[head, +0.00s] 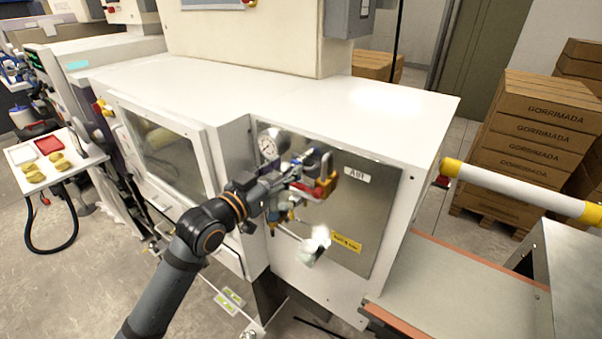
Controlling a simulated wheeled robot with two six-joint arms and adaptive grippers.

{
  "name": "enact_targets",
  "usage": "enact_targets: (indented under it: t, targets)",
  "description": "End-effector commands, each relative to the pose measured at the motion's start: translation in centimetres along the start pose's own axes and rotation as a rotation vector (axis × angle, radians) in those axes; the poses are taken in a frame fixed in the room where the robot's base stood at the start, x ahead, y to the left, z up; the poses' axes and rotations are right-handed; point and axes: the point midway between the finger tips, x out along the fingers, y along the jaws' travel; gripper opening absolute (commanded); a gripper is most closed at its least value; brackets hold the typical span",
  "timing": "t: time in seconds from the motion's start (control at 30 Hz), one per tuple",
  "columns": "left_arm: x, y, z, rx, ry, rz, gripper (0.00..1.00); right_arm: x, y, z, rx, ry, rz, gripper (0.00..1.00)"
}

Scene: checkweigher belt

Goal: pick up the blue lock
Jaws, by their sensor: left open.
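My left gripper (308,177) is open in front of the steel air panel (368,205) on the white machine's front. A small blue part (309,156) shows at the gripper's upper side, close to the fingers; it is too small and covered to tell for sure that it is the blue lock. A red part (326,187) with some yellow sits right by the fingertips. I cannot tell whether the fingers touch either part. The gripper and wrist hide part of the fittings behind them. My right gripper is not in view.
A round pressure gauge (268,146) is just above my left wrist. A white cup-like part (314,246) hangs below the gripper. A belt (460,285) and a white-yellow roller bar (520,188) are at right. Stacked cartons (545,130) stand behind; a small table (52,160) is at left.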

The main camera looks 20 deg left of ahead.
Motion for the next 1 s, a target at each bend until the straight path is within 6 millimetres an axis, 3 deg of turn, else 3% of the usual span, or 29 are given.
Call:
enact_targets:
  t: [0.4,0.7,1.0]
  targets:
    - [4.6,0.7,-0.1,-0.005,0.003,-0.001,0.48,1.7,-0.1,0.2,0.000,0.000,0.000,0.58]
    - [5.1,0.7,-0.2,0.000,0.000,-0.001,0.48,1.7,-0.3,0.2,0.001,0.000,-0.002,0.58]
    - [5.1,0.7,-0.2,0.000,0.000,-0.001,0.07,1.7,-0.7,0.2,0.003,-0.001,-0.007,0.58]
